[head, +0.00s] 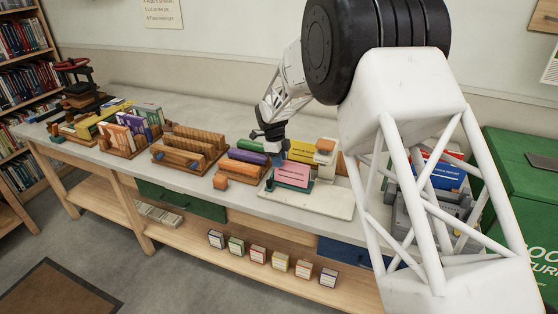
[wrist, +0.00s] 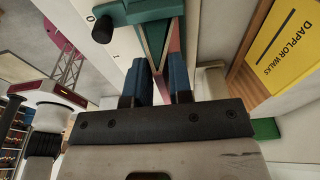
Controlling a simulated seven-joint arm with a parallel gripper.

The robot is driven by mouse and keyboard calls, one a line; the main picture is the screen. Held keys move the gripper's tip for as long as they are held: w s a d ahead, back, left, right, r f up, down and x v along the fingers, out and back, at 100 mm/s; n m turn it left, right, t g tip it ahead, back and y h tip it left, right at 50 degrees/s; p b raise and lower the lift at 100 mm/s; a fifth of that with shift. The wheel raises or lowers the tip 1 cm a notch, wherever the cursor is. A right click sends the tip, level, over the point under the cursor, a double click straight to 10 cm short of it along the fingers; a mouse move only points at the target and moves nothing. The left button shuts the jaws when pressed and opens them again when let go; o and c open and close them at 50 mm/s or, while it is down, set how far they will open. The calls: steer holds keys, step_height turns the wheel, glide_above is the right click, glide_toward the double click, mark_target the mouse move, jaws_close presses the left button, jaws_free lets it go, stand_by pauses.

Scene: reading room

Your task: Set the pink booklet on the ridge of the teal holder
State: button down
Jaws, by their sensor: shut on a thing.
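The pink booklet (head: 293,174) stands tilted at the teal holder (head: 301,187), its printed face toward the head camera. My gripper (head: 276,157) is just behind and above its upper left edge. In the wrist view my gripper (wrist: 167,85) has its two blue fingers close together, with a narrow pink strip of the booklet (wrist: 175,42) running up from between them. A teal wedge of the holder (wrist: 152,38) lies directly beside that strip. Whether the booklet rests its weight on the ridge cannot be told; the fingers' contact is partly hidden.
A yellow booklet (head: 303,151) stands close behind, also large in the wrist view (wrist: 281,44). The pale board (head: 330,204) is bare at the front right.

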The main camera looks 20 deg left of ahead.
stand_by(0.4)
steer(key=c, duration=0.9)
jaws_free()
steer(key=shift+c, duration=0.2)
steer(key=shift+r, duration=0.1)
steer(key=shift+r, duration=4.35)
